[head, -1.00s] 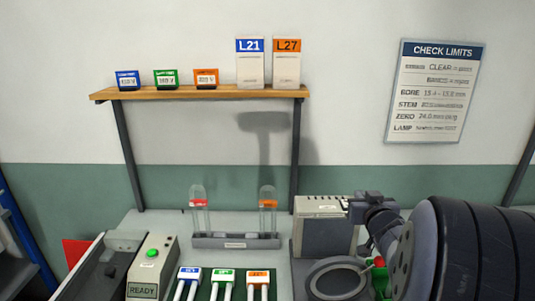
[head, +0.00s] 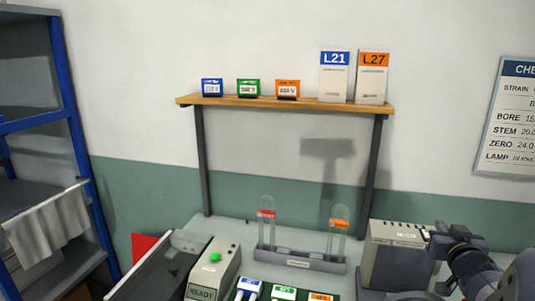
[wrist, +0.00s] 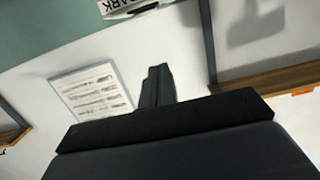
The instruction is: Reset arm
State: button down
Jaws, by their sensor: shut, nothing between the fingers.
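My gripper (wrist: 157,86) shows in the wrist view as dark fingers closed together beyond a wide dark body. Nothing is between the fingers, and they point toward the wall, apart from anything. In the head view my dark arm (head: 475,272) is at the lower right, beside a grey box (head: 397,252) on the bench. The arm's lower part is cut off by the frame edge.
A rack (head: 290,262) holds two clear tubes with red and orange bands. A wooden shelf (head: 235,101) carries small coloured boxes and the L21 and L27 cards. A control box (head: 212,268) marked READY stands left. A blue-framed shelf unit (head: 75,150) stands far left.

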jog(key=v, duration=0.2)
jog(key=shift+s, duration=0.4)
jog(key=shift+w, duration=0.15)
